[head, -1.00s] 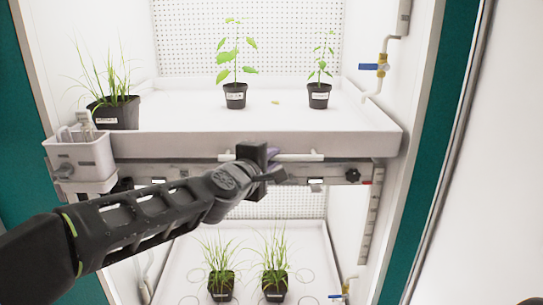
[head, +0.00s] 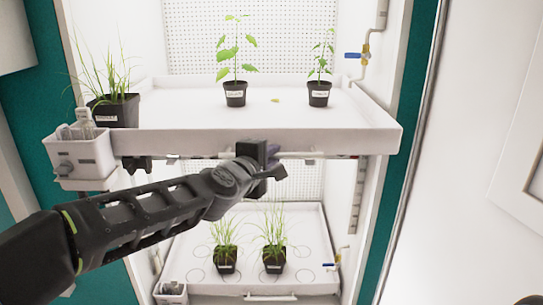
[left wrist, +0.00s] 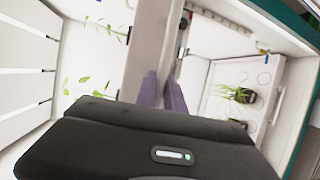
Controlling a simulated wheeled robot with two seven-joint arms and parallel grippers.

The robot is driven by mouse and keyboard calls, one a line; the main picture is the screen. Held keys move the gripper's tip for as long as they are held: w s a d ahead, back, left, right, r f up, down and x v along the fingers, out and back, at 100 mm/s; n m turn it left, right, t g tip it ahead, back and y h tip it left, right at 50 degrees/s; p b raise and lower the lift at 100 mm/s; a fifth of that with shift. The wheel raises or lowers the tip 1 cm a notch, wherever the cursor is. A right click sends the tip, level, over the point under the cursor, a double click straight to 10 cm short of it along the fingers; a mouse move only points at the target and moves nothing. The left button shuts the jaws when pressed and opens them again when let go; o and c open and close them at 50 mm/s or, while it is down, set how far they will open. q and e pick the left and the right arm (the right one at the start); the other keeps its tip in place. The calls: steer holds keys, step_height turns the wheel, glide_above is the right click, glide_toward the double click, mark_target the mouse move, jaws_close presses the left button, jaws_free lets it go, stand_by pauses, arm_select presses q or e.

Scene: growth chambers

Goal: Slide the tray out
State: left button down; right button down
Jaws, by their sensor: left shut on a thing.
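The upper white tray (head: 330,142) holds three potted plants and stands out past the chamber's front opening. Its front wall faces me and a thin bar handle (head: 300,155) runs below that wall. My left gripper (head: 270,155) is shut on the handle, near its middle; its body hides part of the bar. In the left wrist view the two purple fingers (left wrist: 163,92) close at the pale edge of the tray (left wrist: 145,50). My right gripper does not show.
A white caddy (head: 84,158) hangs at the tray's front left corner. A lower tray (head: 310,235) with two grass pots sits below. A blue-handled valve (head: 356,56) is on the right wall. The chamber's right frame (head: 405,140) stands close to the tray's right side.

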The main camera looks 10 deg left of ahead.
arm_select(q)
steer(key=shift+s, duration=0.15)
steer(key=c, duration=1.4)
jaws_free()
steer(key=shift+c, duration=0.2)
steer(key=p+v, duration=0.1)
steer(key=v, duration=0.6)
steer(key=shift+s, duration=0.35)
